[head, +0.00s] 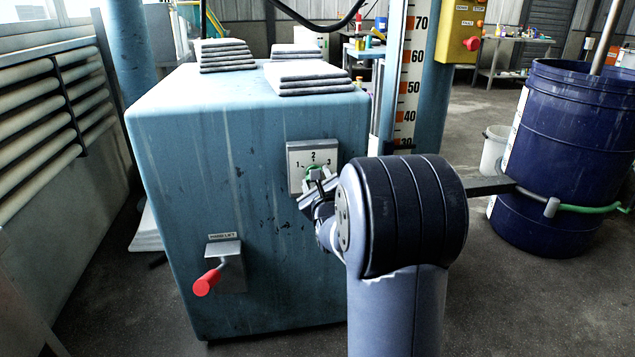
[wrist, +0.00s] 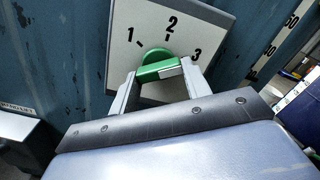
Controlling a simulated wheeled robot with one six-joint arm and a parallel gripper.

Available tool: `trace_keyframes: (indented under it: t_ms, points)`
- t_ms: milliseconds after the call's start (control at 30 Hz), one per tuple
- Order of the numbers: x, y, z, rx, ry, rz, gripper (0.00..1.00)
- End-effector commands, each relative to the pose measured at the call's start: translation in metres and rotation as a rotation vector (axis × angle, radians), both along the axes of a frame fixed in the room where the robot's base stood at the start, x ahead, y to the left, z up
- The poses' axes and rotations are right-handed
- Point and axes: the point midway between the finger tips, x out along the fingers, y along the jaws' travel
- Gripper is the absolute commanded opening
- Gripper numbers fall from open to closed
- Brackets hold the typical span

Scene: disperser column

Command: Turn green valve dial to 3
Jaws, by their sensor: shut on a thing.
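The green valve dial (wrist: 158,64) sits on a square pale plate (wrist: 205,22) marked 1, 2 and 3. In the head view, the dial (head: 314,170) is partly hidden by my gripper (head: 316,184), and its plate (head: 298,151) is on the front of the blue machine body. In the wrist view, my gripper (wrist: 158,84) has one finger on each side of the green handle and is shut on it. I cannot tell which end is the pointer.
A red-handled lever (head: 207,282) sticks out at the lower left of the machine body (head: 250,260). Stacked grey bags (head: 305,77) lie on top. A dark blue drum (head: 555,150) and a white bucket (head: 494,150) stand at the right. Open floor lies between.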

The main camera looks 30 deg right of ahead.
Motion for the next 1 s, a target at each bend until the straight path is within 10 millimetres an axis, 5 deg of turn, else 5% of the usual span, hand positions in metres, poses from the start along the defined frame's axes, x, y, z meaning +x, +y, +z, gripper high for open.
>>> trace_keyframes:
  t_ms: [733, 767, 1000]
  points:
    - [0.0, 0.0, -0.0011, 0.086, -0.023, -0.001, 0.23]
    - [0.0, 0.0, -0.0011, 0.086, -0.023, -0.001, 0.47]
    - [0.0, 0.0001, -0.0007, 0.085, -0.024, -0.001, 0.67]
